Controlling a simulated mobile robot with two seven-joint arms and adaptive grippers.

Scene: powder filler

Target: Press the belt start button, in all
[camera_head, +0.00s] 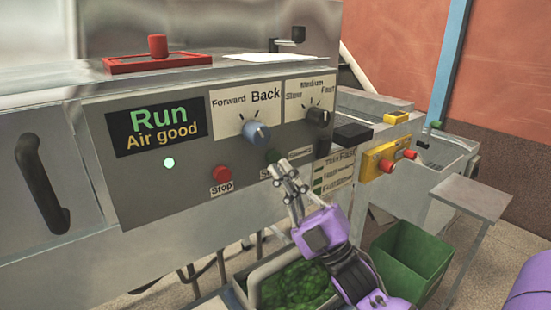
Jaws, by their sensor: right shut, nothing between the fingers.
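The grey control panel (150,195) fills the middle of the head view. A green button (272,156) sits low on it, to the right of the red Stop button (221,174). The label under the green button is mostly covered; only its first letter shows. My right gripper (287,172) is shut and empty, with its fingertips just below and in front of the green button. I cannot tell whether they touch the panel. My left gripper is not in view.
Above the buttons are a blue knob (256,133) and a black knob (317,116). A yellow box (378,161) with red buttons is to the right. A green bin (408,262) and a crate of green stuff (296,287) stand below.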

